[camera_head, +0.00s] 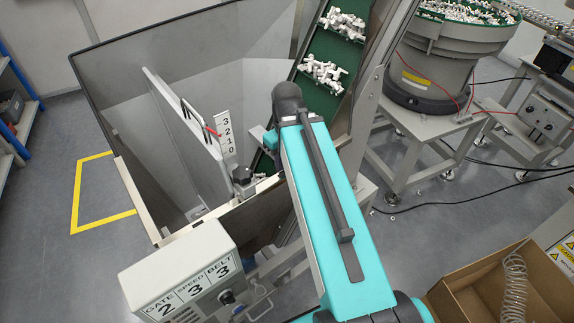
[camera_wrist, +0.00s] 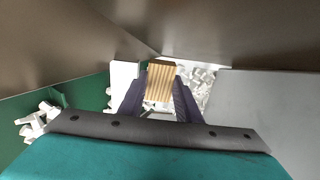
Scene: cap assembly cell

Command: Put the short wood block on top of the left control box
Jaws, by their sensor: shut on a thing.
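The short wood block (camera_wrist: 160,84), pale with stripes of grain, is between the two dark fingers of my gripper (camera_wrist: 161,92) in the wrist view. My gripper is shut on it. In the head view the gripper and block are hidden behind my teal arm, which reaches toward the hopper. The left control box (camera_head: 172,264) is a white box at lower left in the head view, with labels reading GATE 2, SPEED 3, BELT 3 on its front. The visible part of its top is bare.
The grey hopper (camera_head: 110,62) has tall walls, an inner plate and a 0-3 scale (camera_head: 227,132). A green belt (camera_head: 317,92) carries white parts. White pieces (camera_wrist: 200,84) lie beyond the block. A bowl feeder (camera_head: 432,68), another control box (camera_head: 543,118) and a cardboard box (camera_head: 470,284) stand right.

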